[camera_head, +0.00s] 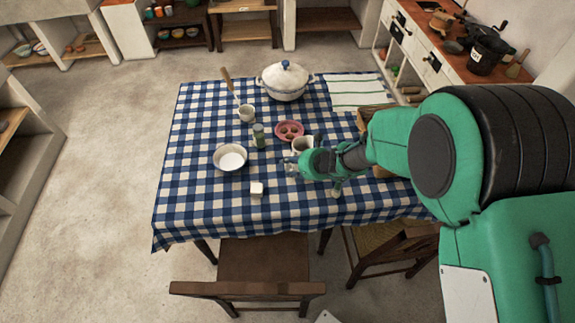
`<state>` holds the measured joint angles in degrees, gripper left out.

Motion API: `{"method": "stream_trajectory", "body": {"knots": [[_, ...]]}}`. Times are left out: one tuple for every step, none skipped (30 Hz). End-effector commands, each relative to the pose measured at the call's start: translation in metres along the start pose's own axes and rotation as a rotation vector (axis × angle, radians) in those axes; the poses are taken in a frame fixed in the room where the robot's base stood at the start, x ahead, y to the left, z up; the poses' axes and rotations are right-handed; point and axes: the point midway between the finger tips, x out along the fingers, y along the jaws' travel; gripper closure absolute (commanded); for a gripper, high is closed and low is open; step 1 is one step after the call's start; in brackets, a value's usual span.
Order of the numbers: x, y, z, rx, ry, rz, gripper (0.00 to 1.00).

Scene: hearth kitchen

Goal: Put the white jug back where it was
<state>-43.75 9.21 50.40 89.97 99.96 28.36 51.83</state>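A white vessel (301,144), which looks like the white jug, is on the blue-and-white checked tablecloth (200,205) near the middle of the table. My green arm comes in from the right, and my gripper (291,167) is low over the table, just in front of the vessel. The wrist hides the vessel's lower part. I cannot tell whether the gripper touches it, or whether the fingers are open or shut.
Around the gripper are a pink plate (289,127), a green-topped jar (259,137), a white bowl (230,157), a small white block (257,190) and a cup (246,114). A lidded pot (285,82) and striped cloth (356,92) lie farther back. The front-left tabletop is clear.

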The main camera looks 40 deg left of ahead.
Motion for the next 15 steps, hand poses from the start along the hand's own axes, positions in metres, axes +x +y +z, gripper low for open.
{"method": "stream_trajectory", "body": {"knots": [[-0.010,-0.001,0.002,0.001,-0.001,-0.002,0.67],[-0.015,-0.001,0.002,0.001,-0.001,-0.002,0.67],[-0.022,-0.001,0.002,0.001,-0.001,-0.002,0.67],[-0.027,-0.001,0.002,0.001,-0.001,-0.002,0.67],[-0.033,-0.001,0.002,0.001,-0.001,-0.001,0.67],[-0.040,0.000,0.002,0.001,-0.002,-0.001,0.67],[-0.045,-0.001,0.002,0.000,-0.002,-0.001,0.67],[-0.050,-0.001,0.002,0.000,-0.002,-0.001,0.67],[-0.056,-0.001,0.002,0.000,-0.001,-0.001,0.67],[-0.061,-0.001,0.002,0.001,-0.002,-0.001,0.67],[-0.065,-0.001,0.002,0.000,-0.002,-0.002,0.67],[-0.070,-0.001,0.002,0.000,-0.002,-0.002,0.67],[-0.074,-0.001,0.001,0.000,-0.001,-0.001,0.67],[-0.077,0.000,0.001,0.000,0.000,-0.001,0.67],[-0.081,-0.001,0.001,0.000,0.000,-0.001,0.67]]}}
